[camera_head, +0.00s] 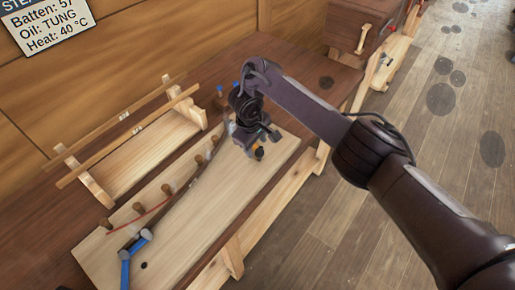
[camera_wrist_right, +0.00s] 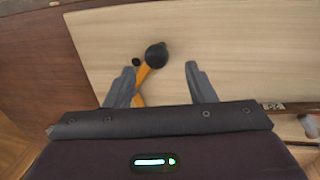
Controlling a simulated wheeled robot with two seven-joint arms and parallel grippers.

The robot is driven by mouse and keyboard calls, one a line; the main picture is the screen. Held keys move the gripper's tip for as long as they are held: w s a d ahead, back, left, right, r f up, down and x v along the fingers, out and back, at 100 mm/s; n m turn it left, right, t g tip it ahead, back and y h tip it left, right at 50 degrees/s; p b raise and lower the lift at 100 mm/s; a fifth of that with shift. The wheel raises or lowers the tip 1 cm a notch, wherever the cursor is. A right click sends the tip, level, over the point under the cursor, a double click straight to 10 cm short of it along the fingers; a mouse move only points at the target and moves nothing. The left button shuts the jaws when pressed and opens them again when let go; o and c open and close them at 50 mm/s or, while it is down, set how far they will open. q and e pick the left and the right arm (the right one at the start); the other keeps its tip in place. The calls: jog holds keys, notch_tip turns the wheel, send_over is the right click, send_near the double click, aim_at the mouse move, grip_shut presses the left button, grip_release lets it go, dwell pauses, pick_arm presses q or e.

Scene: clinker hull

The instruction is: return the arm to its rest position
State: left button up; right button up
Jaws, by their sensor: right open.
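My right arm comes in from the right, and its gripper (camera_head: 256,140) hangs over the far end of a pale board on the bench. In the right wrist view the two grey fingers of this gripper (camera_wrist_right: 159,70) stand wide apart with nothing clamped between them. An orange-handled tool with a round black end (camera_wrist_right: 156,55) lies beyond and partly between the fingertips; whether it touches a finger I cannot tell. The same tool (camera_head: 259,153) shows small beside the gripper in the head view. My left gripper is not in view.
The pale board (camera_head: 185,235) carries a row of wooden pegs and a blue clamp (camera_head: 125,265) near its front end. A wooden rack (camera_head: 150,155) with long battens stands behind. A reddish wooden box (camera_head: 360,22) stands at the back. Open floor (camera_head: 440,110) lies to the right.

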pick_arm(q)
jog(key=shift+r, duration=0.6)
pick_arm(e)
jog(key=shift+s+a+r, duration=0.1)
jog(key=shift+r, duration=0.7)
jog(key=shift+f, duration=0.1)
